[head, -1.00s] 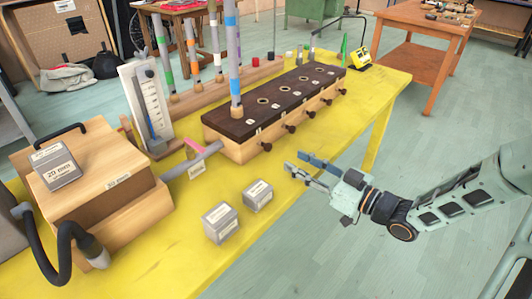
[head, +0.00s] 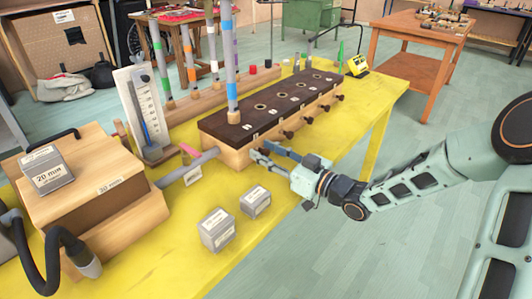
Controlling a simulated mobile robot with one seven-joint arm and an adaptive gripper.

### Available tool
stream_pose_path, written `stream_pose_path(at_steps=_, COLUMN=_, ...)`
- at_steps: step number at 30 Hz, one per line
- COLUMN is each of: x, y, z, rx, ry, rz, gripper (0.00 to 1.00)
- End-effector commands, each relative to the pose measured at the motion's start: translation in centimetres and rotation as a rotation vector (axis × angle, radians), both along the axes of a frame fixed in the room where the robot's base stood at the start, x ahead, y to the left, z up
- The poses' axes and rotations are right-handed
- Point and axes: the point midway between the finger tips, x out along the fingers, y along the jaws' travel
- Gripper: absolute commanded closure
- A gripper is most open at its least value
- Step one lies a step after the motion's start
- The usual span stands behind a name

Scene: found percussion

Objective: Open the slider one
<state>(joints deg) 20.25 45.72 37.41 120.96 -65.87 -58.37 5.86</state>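The wooden slider box (head: 232,158) stands on the yellow table, with a dark top (head: 262,105) that has round holes and small white labels. Dark knobs (head: 287,134) stick out along its front side. The knob at the near left end, which I take to be slider one, is hidden at my fingers. My gripper (head: 262,151) is at that end of the front side. Its grey and blue fingers look apart, one on each side of where that knob sits. I cannot tell whether they touch it.
Two grey labelled weight blocks (head: 217,230) (head: 256,201) lie on the yellow table (head: 180,262) in front of the box. A wooden bellows-like box (head: 95,205) with a dark hose stands at left. Upright banded tubes (head: 230,60) rise behind and at the slider box.

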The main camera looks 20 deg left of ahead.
Motion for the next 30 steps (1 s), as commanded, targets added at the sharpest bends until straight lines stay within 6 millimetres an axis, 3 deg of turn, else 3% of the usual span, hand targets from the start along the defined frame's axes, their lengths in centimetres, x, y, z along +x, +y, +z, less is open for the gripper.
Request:
stream_pose_path(at_steps=2, x=0.0, y=0.0, z=0.0, rx=0.000, ry=0.000, rz=0.000, gripper=0.66)
stream_pose_path(at_steps=11, x=0.0, y=0.0, z=0.0, rx=0.000, ry=0.000, rz=0.000, gripper=0.99)
stream_pose_path(at_steps=20, x=0.0, y=-0.1, z=0.0, rx=-0.001, ry=0.000, rz=0.000, gripper=1.00)
stream_pose_path(at_steps=30, x=-1.2, y=-2.8, z=0.0, rx=-0.001, ry=0.001, rz=0.001, gripper=1.00)
